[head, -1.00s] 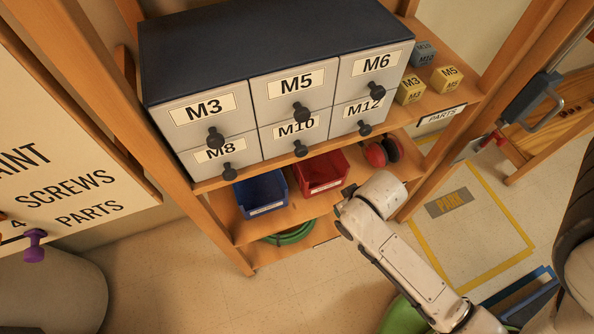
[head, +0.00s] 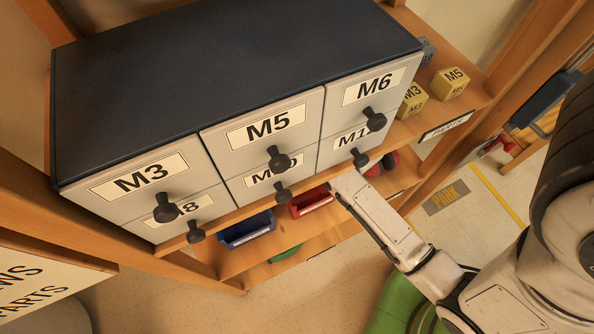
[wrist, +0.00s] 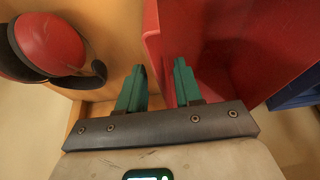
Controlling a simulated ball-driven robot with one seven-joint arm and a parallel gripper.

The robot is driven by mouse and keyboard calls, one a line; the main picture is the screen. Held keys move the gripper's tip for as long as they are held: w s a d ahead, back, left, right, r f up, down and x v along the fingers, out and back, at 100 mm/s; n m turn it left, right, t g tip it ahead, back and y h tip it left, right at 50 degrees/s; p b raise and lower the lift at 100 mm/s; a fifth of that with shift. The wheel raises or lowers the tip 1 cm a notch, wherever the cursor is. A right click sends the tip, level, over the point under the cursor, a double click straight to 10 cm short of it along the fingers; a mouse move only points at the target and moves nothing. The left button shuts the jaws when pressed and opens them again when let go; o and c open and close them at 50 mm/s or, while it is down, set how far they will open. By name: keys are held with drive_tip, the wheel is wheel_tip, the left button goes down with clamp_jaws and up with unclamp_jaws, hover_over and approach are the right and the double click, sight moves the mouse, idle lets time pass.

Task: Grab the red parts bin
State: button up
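The red parts bin (head: 312,204) sits on the shelf below the drawer cabinet, partly hidden by the cabinet and shelf above in the head view. In the wrist view the red bin (wrist: 240,40) fills the upper right, close to my gripper. My gripper (wrist: 160,68) has its two green fingers apart. The bin's left wall lies between them in the picture, with the right finger over the bin's inside and the left finger over the wooden shelf. I see no firm grip on the wall. In the head view the fingers are hidden.
A blue bin (head: 247,231) stands left of the red one. Red earmuffs (wrist: 50,42) lie on the other side. The drawer cabinet (head: 262,130) with black knobs overhangs my arm's reach. A green coil (head: 286,254) lies lower down.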

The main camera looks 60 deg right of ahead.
drive_tip(key=shift+w+d, duration=0.45)
drive_tip(key=shift+w, duration=0.3)
drive_tip(key=shift+w+d, duration=0.45)
drive_tip(key=shift+w, duration=0.3)
drive_tip(key=shift+w+d, duration=0.7)
drive_tip(key=shift+w, duration=0.3)
drive_tip(key=shift+b+x, duration=0.5)
drive_tip(key=shift+x, duration=0.95)
drive_tip(key=shift+s, duration=0.15)
clamp_jaws()
